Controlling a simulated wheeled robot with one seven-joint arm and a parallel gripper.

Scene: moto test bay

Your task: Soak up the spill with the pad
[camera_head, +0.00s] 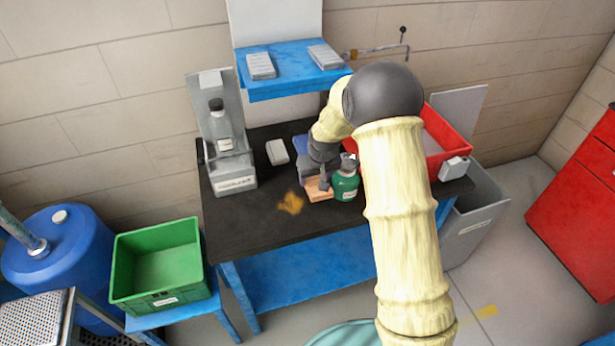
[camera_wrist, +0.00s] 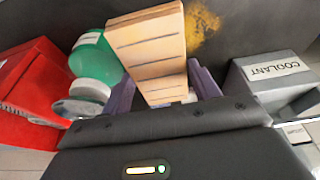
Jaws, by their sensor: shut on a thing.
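The spill (camera_head: 291,203) is an orange-yellow patch on the dark bench top (camera_head: 250,221). It also shows past the pad's far end in the wrist view (camera_wrist: 204,20). The pad (camera_head: 317,188) is a tan, ribbed block. My gripper (camera_head: 318,177) is shut on it, just right of the spill in the head view. In the wrist view the pad (camera_wrist: 148,45) sits between the purple fingers and covers the middle. I cannot tell whether its underside touches the bench.
A green bottle (camera_head: 345,184) stands close beside my gripper. A red bin (camera_head: 438,150) is behind it to the right. A grey stand (camera_head: 236,172) with a bottle is at the left, and a small pale block (camera_head: 277,151) lies behind the spill. The front-left bench is clear.

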